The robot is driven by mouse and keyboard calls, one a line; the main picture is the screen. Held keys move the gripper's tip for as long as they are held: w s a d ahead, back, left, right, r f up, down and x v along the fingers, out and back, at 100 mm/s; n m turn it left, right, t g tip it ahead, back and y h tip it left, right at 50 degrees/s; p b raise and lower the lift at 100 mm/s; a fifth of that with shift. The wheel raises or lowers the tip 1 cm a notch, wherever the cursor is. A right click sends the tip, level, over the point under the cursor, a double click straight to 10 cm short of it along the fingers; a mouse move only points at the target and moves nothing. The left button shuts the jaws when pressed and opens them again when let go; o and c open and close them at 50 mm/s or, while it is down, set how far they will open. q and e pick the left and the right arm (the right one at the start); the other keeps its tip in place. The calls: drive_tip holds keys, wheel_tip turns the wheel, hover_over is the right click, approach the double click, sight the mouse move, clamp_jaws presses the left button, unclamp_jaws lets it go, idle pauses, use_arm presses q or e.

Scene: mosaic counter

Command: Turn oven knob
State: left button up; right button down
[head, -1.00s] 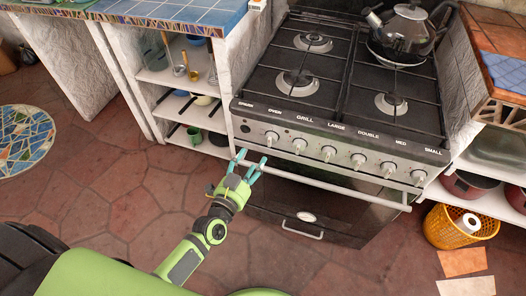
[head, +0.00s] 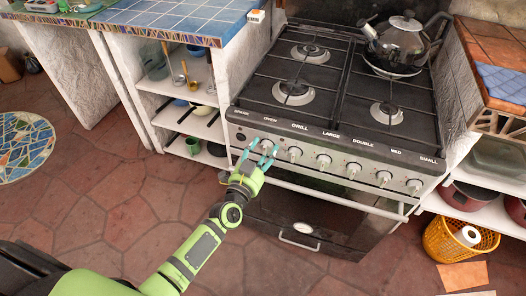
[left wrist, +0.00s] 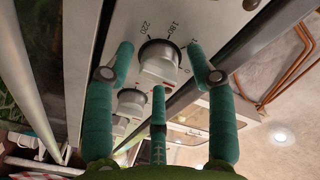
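The oven knob (head: 267,145) is the first round knob at the left of the stove's front panel, below the "OVEN" label. My left gripper (head: 260,156) is at it, with its teal fingers spread and partly covering it. In the left wrist view the knob (left wrist: 160,58) is a pale dial with temperature marks such as 220 and 180 around it. Its grip bar sits between my open fingers, one on each side and one below. I cannot tell whether any finger touches it. My right gripper is not in view.
Several more knobs run to the right, the nearest being the grill knob (head: 294,153). The oven handle rail (head: 340,196) runs just below the panel. A kettle (head: 403,40) stands on the back right burner. Open shelves (head: 185,120) stand left of the stove.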

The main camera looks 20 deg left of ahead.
use_arm(q)
drive_tip(key=c, duration=0.7)
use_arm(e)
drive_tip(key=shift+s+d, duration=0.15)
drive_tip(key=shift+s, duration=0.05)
use_arm(q)
drive_tip(key=shift+c, duration=0.2)
